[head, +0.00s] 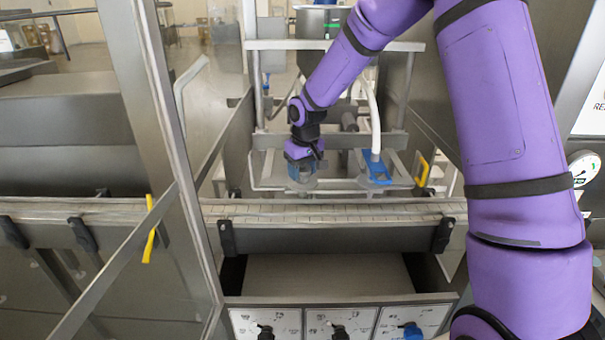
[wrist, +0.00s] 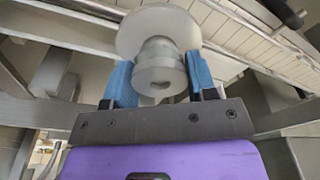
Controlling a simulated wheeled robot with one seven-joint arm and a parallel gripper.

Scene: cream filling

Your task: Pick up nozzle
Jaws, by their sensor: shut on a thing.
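The nozzle (wrist: 158,62) is a grey round piece with a wide disc-shaped flange and a stepped neck. In the wrist view it sits between the two blue fingers of my gripper (wrist: 160,74), which is shut on it. In the head view my gripper (head: 301,168) is at the far side of the conveyor, over the metal frame of the filling machine. The nozzle cannot be made out clearly there.
A conveyor (head: 335,212) with a slatted top runs across in front of the machine. A blue fitting (head: 377,170) on a white hose (head: 373,115) is right of my gripper. A panel with knobs (head: 339,322) is below, and a steel post (head: 165,130) stands left.

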